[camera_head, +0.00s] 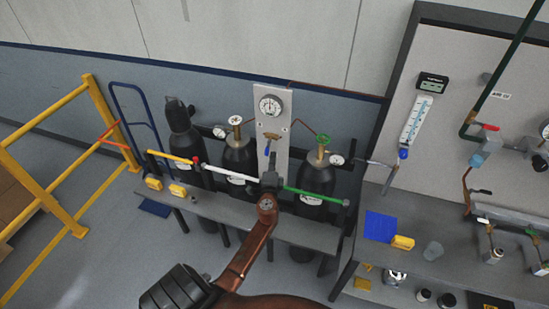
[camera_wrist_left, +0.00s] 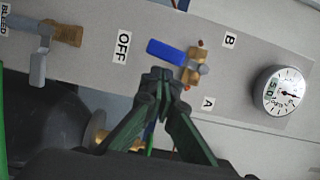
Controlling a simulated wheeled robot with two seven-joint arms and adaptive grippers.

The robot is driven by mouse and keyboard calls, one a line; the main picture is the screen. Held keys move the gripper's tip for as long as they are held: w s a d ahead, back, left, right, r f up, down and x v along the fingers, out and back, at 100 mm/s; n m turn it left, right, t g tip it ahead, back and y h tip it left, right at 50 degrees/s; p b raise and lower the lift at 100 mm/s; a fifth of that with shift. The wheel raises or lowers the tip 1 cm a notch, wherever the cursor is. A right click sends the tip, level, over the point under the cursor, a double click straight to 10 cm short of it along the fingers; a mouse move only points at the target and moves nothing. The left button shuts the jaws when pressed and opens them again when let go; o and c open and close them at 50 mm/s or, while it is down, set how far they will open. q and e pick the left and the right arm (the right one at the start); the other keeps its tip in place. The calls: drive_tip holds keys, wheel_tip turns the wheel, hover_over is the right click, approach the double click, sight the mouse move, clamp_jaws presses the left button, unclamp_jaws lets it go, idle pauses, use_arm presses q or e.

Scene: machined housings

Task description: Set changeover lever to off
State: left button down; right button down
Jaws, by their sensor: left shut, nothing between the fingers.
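The changeover lever has a blue handle (camera_wrist_left: 166,52) on a brass valve body (camera_wrist_left: 195,68), in the left wrist view. The handle points left toward the OFF label (camera_wrist_left: 123,46); the B label (camera_wrist_left: 229,40) and A label (camera_wrist_left: 208,103) are on the valve's other side. In the head view the blue handle (camera_head: 267,151) hangs down from the valve on the pale panel (camera_head: 272,122). My left gripper (camera_head: 270,180) is shut and empty. In the wrist view its tips (camera_wrist_left: 160,76) are just below the handle; whether they touch it is unclear. My right gripper is not in view.
Dark gas cylinders (camera_head: 238,158) stand beside the panel. A coloured bar (camera_head: 222,174) crosses in front of them. A gauge (camera_wrist_left: 284,92) and a bleed valve (camera_wrist_left: 62,34) flank the lever. A grey bench (camera_head: 450,265) stands right; yellow railing (camera_head: 112,125) is left.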

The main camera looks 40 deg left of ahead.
use_arm(q)
drive_tip(key=s+d+f+b, duration=0.1)
drive_tip(key=s+d+b, duration=0.2)
drive_tip(key=s+d, duration=0.5)
drive_tip(key=s+a+f+n+h+b, duration=0.1)
drive_tip(key=s+a+f+n+h, duration=0.1)
drive_tip(key=a+n, duration=0.45)
drive_tip(key=s+a+f+n+h+b, duration=0.1)
drive_tip(key=s+a+f+n+h, duration=0.1)
drive_tip(key=a+n, duration=0.45)
drive_tip(key=s+a+r+n+t+h+b, duration=0.3)
drive_tip(key=r+n, duration=0.4)
drive_tip(key=n, duration=0.9)
drive_tip(key=w+d+p, duration=0.1)
drive_tip(key=w, duration=0.5)
drive_tip(key=w+d+f+h+p, duration=0.1)
drive_tip(key=w, duration=0.5)
drive_tip(key=shift+w+f+p, duration=0.2)
drive_tip(key=shift+f+p, duration=0.05)
drive_tip(key=shift+p, duration=0.15)
